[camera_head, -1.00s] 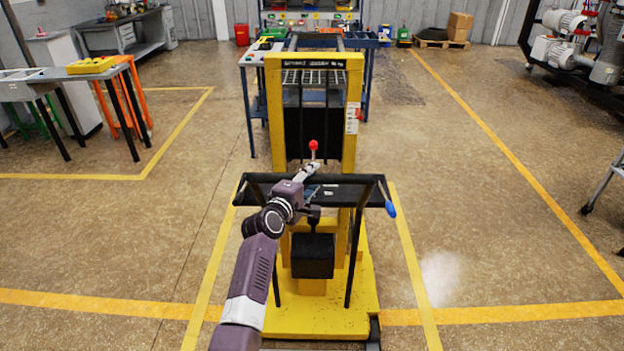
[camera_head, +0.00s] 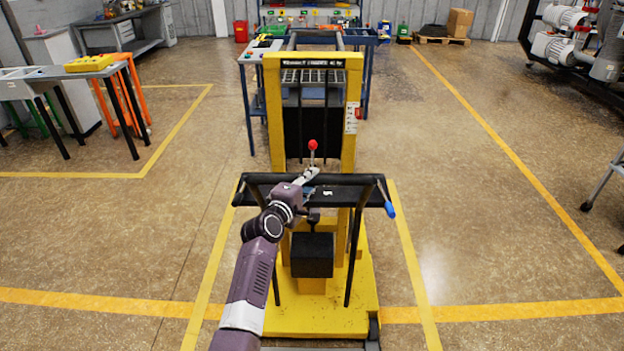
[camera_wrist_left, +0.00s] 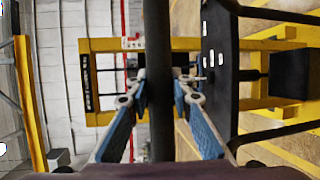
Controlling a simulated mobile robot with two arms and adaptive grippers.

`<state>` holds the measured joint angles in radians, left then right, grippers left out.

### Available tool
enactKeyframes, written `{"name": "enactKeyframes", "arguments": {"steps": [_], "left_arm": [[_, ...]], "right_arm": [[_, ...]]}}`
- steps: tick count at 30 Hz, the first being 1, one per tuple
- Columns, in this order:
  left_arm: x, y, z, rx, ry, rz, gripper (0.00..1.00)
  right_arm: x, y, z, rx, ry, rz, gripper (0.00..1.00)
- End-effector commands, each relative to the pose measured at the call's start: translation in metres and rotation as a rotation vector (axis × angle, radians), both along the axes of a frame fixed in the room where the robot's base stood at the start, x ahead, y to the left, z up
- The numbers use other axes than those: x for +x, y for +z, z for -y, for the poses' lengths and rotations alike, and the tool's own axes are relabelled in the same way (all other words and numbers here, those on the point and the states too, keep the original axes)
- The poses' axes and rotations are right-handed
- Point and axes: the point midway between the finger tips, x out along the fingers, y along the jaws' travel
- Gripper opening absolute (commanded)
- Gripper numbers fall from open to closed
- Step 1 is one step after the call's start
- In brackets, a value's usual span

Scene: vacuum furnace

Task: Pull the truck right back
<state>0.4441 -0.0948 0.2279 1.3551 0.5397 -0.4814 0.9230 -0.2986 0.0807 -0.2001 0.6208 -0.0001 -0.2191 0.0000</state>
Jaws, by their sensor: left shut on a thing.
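The yellow truck (camera_head: 354,110) stands upright ahead of me in the head view, with a yellow base and a black handle frame facing me. My left gripper (camera_head: 306,178) is at the black handlebar (camera_head: 348,179), left of its middle. In the left wrist view, the gripper's blue-padded fingers (camera_wrist_left: 158,92) lie on both sides of the bar (camera_wrist_left: 158,35) and close on it. The red-knobbed lever (camera_head: 313,146) stands just beyond the bar. The arm hides part of the handle frame. My right gripper is not in view.
A blue-framed workbench (camera_head: 258,52) stands behind the truck. An orange-legged table (camera_head: 122,62) is at left, and pump equipment (camera_head: 560,48) is at the back right. Yellow floor lines (camera_head: 222,235) run along both sides of the truck. The floor left and right is clear.

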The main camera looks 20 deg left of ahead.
Motion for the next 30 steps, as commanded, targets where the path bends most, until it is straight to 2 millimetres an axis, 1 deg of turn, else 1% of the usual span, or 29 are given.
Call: {"name": "enactKeyframes", "arguments": {"steps": [1,7,8,12,20,23,26,30], "left_arm": [[-0.005,-0.012,0.005,-0.004,-0.01,-0.023,0.0],[-0.006,-0.015,0.006,-0.004,-0.012,-0.028,0.0],[-0.006,-0.015,0.006,-0.004,-0.013,-0.028,0.24],[-0.005,-0.014,0.006,-0.004,-0.012,-0.026,0.39],[-0.004,-0.011,0.004,-0.003,-0.009,-0.02,0.39],[-0.007,-0.01,0.004,-0.003,-0.009,-0.019,0.39],[-0.015,-0.008,0.003,-0.004,-0.008,-0.018,0.39],[-0.035,-0.005,0.0,-0.003,-0.007,-0.018,0.39]], "right_arm": [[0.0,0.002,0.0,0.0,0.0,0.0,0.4],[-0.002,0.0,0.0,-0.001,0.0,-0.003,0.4],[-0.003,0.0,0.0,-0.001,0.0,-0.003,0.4],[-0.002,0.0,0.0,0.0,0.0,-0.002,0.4],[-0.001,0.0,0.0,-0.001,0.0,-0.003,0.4],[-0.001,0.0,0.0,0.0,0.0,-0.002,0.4],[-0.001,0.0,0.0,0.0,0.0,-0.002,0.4],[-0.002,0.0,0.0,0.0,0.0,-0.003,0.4]]}}
